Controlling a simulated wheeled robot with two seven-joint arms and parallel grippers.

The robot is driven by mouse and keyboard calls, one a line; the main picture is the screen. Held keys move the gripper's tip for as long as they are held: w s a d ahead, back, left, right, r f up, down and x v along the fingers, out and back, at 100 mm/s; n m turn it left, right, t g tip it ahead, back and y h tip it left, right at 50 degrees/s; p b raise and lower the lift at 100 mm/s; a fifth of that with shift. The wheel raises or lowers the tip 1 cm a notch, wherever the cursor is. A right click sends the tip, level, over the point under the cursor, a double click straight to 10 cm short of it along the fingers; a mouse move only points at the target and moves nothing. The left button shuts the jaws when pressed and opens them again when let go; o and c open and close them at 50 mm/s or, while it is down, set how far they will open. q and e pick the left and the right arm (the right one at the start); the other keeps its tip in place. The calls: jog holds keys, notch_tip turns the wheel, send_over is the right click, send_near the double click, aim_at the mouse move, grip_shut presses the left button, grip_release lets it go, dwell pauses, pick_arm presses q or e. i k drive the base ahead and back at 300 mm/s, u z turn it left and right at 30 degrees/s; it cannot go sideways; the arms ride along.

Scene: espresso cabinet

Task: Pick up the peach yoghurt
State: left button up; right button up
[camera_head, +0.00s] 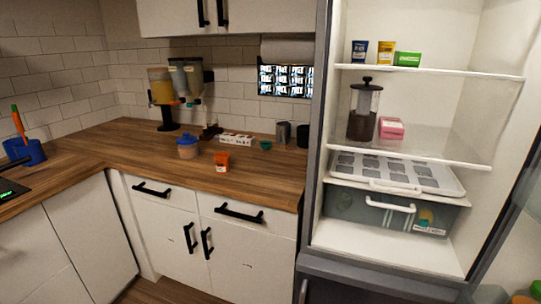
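A small yellow-orange cup (385,52), which may be the peach yoghurt, stands on the top shelf of the open fridge. Its label is too small to read. A dark blue cup (359,51) of similar shape stands to its left, and a green box (407,58) is close on its right. A small orange carton (221,161) stands on the wooden counter; I cannot tell what it holds. Neither of my grippers shows in the head view.
On the fridge's middle shelf are a French press (363,110) and a pink box (391,128). Below are a white lidded tray (395,172) and a grey drawer (390,212). The counter (120,160) holds a dispenser (161,95) and a blue jar (188,148).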

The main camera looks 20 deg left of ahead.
aim_at(222, 160)
jog(key=z, duration=0.15)
jog(key=i, duration=0.8)
jog(key=u, duration=0.7)
jog(key=i, duration=0.7)
jog(key=u, duration=0.5)
